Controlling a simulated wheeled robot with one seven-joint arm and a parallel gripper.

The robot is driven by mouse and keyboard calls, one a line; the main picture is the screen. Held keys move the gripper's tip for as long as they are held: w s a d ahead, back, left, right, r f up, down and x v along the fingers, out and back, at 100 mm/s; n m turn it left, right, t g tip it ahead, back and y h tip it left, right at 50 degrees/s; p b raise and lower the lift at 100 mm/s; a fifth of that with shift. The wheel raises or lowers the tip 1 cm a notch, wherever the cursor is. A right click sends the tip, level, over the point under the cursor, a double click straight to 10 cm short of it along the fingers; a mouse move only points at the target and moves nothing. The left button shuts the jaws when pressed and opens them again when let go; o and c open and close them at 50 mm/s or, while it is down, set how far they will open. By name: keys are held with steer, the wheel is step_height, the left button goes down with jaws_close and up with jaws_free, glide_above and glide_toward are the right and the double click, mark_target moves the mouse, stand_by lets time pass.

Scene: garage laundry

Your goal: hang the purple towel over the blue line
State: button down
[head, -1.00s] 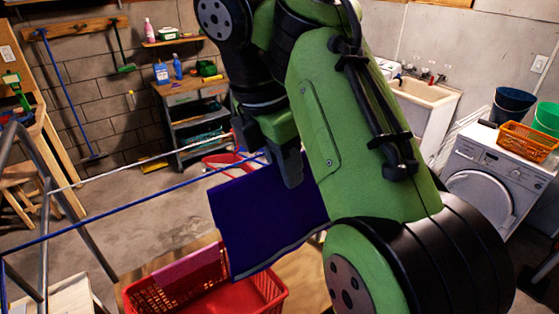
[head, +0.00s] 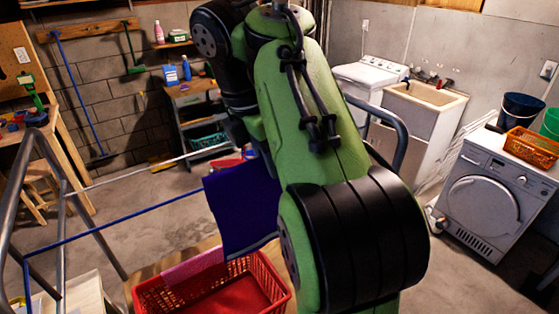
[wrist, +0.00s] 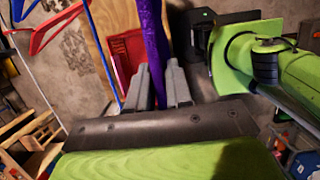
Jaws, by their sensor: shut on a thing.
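The purple towel (head: 238,210) hangs flat from my gripper in the head view, its right side hidden behind my arm. The blue line (head: 120,221) runs from the lower left up to the towel's left edge, near its top corner, and is lost behind the towel. I cannot tell how far apart towel and line are. In the wrist view my gripper (wrist: 158,88) is shut on the towel (wrist: 156,40), which is bunched between the fingers. The blue line (wrist: 102,55) passes left of the fingers there. My fingertips are hidden in the head view.
A white line (head: 130,174) runs beyond the blue one on a grey metal frame (head: 64,225). A red basket (head: 276,287) with a pink cloth (head: 194,268) stands below the towel. A washing machine (head: 480,190) and sink (head: 425,110) are at the right.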

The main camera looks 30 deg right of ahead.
steer(key=shift+w+f, duration=0.15)
steer(key=shift+w, duration=4.55)
steer(key=shift+w+f, duration=0.2)
steer(key=b+x, duration=0.2)
steer(key=a+b+x, duration=0.1)
steer(key=b+x, duration=0.1)
steer(key=x, duration=0.1)
steer(key=a+b+x, duration=0.1)
steer(key=b+x, duration=0.2)
steer(key=shift+f, duration=0.15)
